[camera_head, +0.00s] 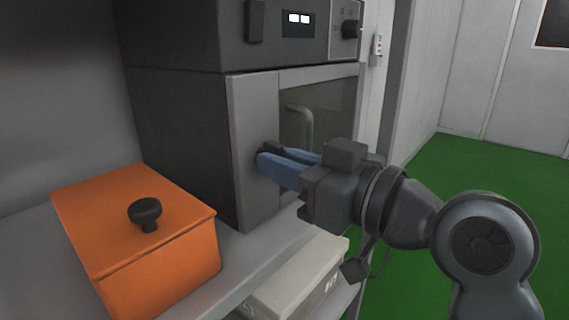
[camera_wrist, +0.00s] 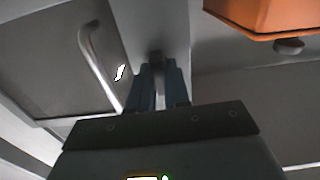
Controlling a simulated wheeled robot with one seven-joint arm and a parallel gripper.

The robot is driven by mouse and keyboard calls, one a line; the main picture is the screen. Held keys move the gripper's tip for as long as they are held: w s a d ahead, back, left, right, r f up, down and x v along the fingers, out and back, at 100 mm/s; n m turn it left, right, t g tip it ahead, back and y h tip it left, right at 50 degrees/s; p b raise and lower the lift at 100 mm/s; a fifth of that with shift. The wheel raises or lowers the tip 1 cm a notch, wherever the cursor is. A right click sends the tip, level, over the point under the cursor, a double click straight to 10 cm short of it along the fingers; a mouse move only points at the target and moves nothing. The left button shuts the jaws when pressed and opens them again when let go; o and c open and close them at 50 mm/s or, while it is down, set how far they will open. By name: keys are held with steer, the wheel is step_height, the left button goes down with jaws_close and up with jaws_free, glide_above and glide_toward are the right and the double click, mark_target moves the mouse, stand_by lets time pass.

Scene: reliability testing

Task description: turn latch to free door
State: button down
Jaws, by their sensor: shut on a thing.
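A dark grey chamber (camera_head: 180,140) stands on the shelf, with a lighter grey front frame. Its door (camera_head: 335,105) has a window and a curved handle (camera_head: 304,118); the handle also shows in the wrist view (camera_wrist: 97,62). The door looks closed. A small dark latch (camera_head: 270,147) sits on the front frame, left of the door; it shows between the fingertips in the wrist view (camera_wrist: 156,57). My gripper (camera_head: 268,160) has blue fingers and is shut on the latch. The fingers hide part of the latch, so its exact angle cannot be told.
An orange box (camera_head: 160,275) with a black knob (camera_head: 146,211) stands on the shelf left of my gripper. A pale box (camera_head: 295,275) lies below my gripper. A control panel (camera_head: 345,30) is above the door. Green floor (camera_head: 500,165) is open at right.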

steer(key=c, duration=1.1)
jaws_free()
steer(key=shift+d, duration=0.1)
steer(key=v, duration=0.7)
steer(key=shift+s+d, duration=0.25)
steer(key=shift+f, duration=0.1)
